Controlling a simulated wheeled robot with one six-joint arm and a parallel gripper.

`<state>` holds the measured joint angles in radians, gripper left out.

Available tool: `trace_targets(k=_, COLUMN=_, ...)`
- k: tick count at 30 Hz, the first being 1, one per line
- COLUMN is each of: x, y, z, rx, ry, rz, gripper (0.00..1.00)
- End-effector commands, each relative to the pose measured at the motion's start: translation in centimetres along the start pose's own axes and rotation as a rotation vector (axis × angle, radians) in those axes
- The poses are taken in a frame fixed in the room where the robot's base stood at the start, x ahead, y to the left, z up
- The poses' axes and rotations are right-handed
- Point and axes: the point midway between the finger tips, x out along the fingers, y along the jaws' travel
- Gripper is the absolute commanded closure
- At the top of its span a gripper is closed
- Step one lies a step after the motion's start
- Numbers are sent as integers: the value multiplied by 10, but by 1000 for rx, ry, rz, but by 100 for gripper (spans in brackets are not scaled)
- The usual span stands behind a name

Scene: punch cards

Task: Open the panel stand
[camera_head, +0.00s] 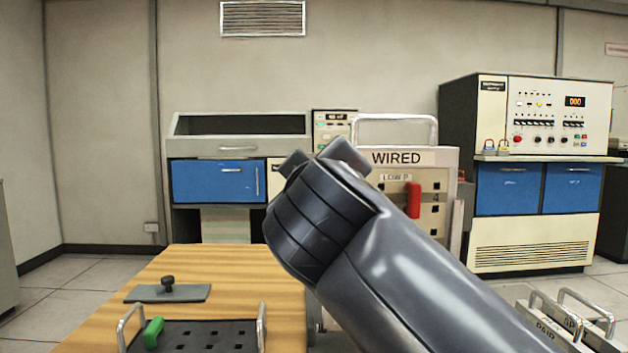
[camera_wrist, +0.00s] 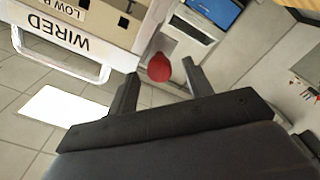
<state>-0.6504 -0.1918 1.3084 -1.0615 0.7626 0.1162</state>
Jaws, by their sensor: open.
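The panel stand (camera_head: 440,205) stands beyond the table, with a WIRED label, a top handle and a red handle (camera_head: 414,200) on its face. In the wrist view the stand (camera_wrist: 100,25) appears upside down at upper left. A rounded red knob (camera_wrist: 159,67) shows beside it, between and just beyond my fingers; I cannot tell how it is attached. The head view does not show this knob, and my arm covers the stand's left side there. My gripper (camera_wrist: 158,85) is open, with nothing held; it also shows in the head view (camera_head: 318,158).
A wooden table (camera_head: 240,270) at front left bears a black perforated board (camera_head: 200,338) with a green handle and a grey plate (camera_head: 185,293) with a knob. A blue-doored cabinet (camera_head: 215,182) and a control console (camera_head: 545,120) stand behind. Handled panels (camera_head: 570,325) sit at lower right.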

Motion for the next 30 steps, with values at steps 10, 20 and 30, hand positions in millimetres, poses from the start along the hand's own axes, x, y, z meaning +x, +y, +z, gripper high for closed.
trace_targets(k=10, x=-47, y=0, z=-2, rx=1, ry=7, rz=-4, gripper=52)
trace_targets(k=20, x=-85, y=-1, z=-2, rx=1, ry=5, rz=-5, gripper=52)
trace_targets(k=30, x=-104, y=0, z=0, rx=1, ry=2, rz=-2, gripper=52)
